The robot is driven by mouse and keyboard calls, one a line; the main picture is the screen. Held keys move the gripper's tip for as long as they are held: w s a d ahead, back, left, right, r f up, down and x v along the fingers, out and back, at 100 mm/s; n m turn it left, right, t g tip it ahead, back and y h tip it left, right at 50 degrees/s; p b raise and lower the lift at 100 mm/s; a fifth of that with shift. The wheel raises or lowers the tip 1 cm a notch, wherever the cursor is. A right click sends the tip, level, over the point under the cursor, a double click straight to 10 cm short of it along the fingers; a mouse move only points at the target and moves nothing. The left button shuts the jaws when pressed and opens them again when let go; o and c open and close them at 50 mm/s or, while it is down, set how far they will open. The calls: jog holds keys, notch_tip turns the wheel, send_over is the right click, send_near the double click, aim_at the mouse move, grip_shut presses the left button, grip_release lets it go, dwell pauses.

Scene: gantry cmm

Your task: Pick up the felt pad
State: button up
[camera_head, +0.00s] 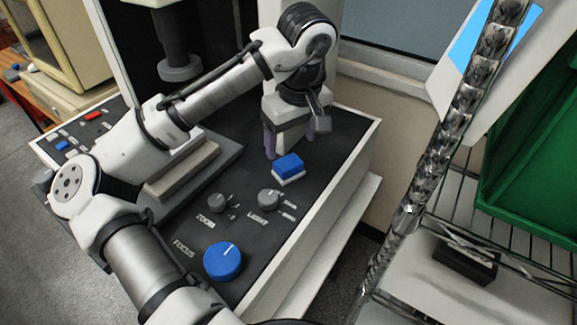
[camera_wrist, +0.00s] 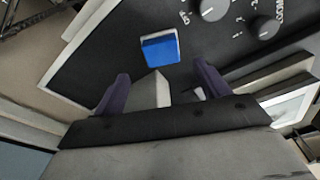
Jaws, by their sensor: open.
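My gripper (camera_head: 290,147) is open, with its purple fingers pointing down just above the dark control panel.
The dark panel (camera_head: 331,150) carries a blue focus knob (camera_head: 222,261) and grey zoom (camera_head: 217,202) and light (camera_head: 268,199) knobs. A tan slab (camera_head: 183,172) lies left of them. A wire shelf (camera_head: 530,233) with a green bin (camera_head: 535,165) stands at the right.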

aim_at(289, 162)
jog(key=shift+w+a+f+p, duration=0.15)
jog(key=shift+f+p, duration=0.15)
jog(key=shift+f, duration=1.25)
jog(key=shift+a+f+p, duration=0.15)
jog(key=shift+f+p, duration=0.15)
jog(key=shift+f, duration=1.2)
jog(key=shift+c, duration=0.4)
jog(key=c, duration=1.1)
jog(key=shift+r, duration=0.1)
jog(key=shift+r, duration=0.1)
